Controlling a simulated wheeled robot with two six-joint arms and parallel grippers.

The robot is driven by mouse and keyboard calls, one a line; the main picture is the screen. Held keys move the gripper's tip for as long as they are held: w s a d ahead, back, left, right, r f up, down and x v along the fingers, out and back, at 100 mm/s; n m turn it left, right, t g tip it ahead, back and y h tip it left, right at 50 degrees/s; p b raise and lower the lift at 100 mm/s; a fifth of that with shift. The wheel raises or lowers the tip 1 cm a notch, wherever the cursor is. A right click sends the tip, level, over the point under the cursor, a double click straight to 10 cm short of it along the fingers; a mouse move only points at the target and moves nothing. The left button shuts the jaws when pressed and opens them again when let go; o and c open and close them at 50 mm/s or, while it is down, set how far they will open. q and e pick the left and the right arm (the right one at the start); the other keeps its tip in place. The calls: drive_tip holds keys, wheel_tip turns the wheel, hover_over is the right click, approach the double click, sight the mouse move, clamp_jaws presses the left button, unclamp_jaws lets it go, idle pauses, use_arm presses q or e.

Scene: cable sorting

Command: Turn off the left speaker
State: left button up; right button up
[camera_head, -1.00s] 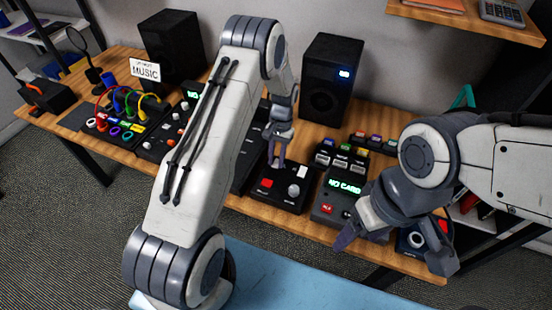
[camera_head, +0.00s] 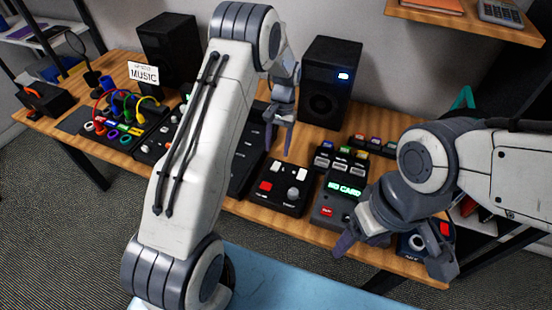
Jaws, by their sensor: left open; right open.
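The left speaker (camera_head: 172,50) is a black box at the back left of the table; no lit display shows on its visible part, and my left arm is close in front of its right side. The right speaker (camera_head: 322,108) is black with a lit blue-white display. A black control box (camera_head: 280,187) with a red button, two white switches and a grey knob lies in front of it. My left gripper (camera_head: 278,138) is open and empty, fingers pointing down above and behind this box. My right gripper (camera_head: 394,256) is open and empty at the table's front right.
A device with a green NO CARD display (camera_head: 342,190) stands right of the control box. Several small coloured-button boxes (camera_head: 372,145) lie behind it. My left arm hides the table's middle.

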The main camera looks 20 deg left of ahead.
use_arm(q)
drive_tip(key=shift+v, duration=2.1)
drive_tip(key=s+d+r+m+t, duration=0.2)
drive_tip(key=s+d+r+m, duration=0.1)
drive_tip(key=s+d+r, duration=0.9)
drive_tip(key=s+d+m, duration=0.1)
drive_tip(key=s+m, duration=0.1)
drive_tip(key=s, duration=0.8)
drive_tip(key=s+d+r+m+t+h, duration=0.1)
drive_tip(key=s+d+m, duration=0.1)
drive_tip(key=s, duration=0.7)
drive_tip(key=shift+s+d, duration=0.25)
drive_tip(key=shift+s, duration=0.15)
drive_tip(key=shift+r, duration=0.1)
